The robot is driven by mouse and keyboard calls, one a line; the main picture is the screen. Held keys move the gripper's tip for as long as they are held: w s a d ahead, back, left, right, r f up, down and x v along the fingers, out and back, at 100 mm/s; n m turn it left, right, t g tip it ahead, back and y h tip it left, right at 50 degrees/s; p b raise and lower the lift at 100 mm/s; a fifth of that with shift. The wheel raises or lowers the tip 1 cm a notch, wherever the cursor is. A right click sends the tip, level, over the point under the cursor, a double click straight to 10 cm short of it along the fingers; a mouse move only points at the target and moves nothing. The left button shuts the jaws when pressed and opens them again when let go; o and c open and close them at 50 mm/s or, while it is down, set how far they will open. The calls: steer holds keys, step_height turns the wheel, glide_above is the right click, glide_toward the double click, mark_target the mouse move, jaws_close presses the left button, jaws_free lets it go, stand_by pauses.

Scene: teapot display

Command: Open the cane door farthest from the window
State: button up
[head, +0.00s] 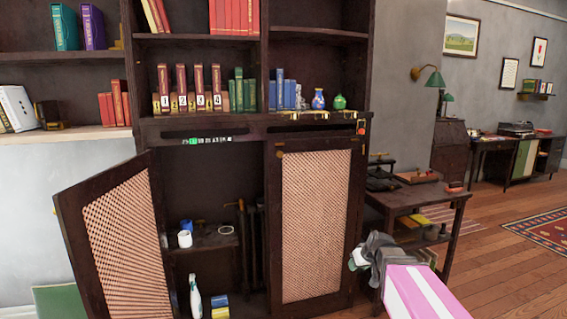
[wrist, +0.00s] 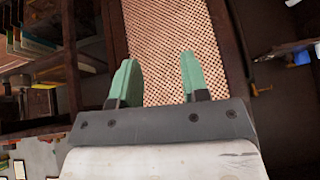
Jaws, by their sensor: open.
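A dark wooden cabinet has two cane doors. The left cane door (head: 125,240) stands swung out to the left and shows the shelves inside. The right cane door (head: 316,220) looks closed in its frame. My gripper (head: 355,260) is to the right of the right door's lower part in the head view. In the wrist view its two green fingers (wrist: 157,80) are apart and empty, with a cane panel (wrist: 170,35) beyond them. I cannot tell whether they touch the door. No window shows in either view.
A small side table (head: 418,195) with items on it stands right of the cabinet, close to my arm. Inside the open side are a white mug (head: 185,239) and a spray bottle (head: 195,297). Bookshelves are above. Wooden floor (head: 500,260) lies clear at the right.

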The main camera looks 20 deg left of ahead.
steer(key=w+a+r+n+t+y, duration=0.3)
steer(key=w+a+r, duration=0.4)
steer(key=a+r, duration=0.25)
steer(key=n+t+y, duration=0.5)
steer(key=t, duration=0.1)
glide_toward(281, 155)
steer(key=x, duration=1.1)
steer(key=shift+s+r, duration=0.1)
steer(key=shift+s, duration=0.1)
jaws_close()
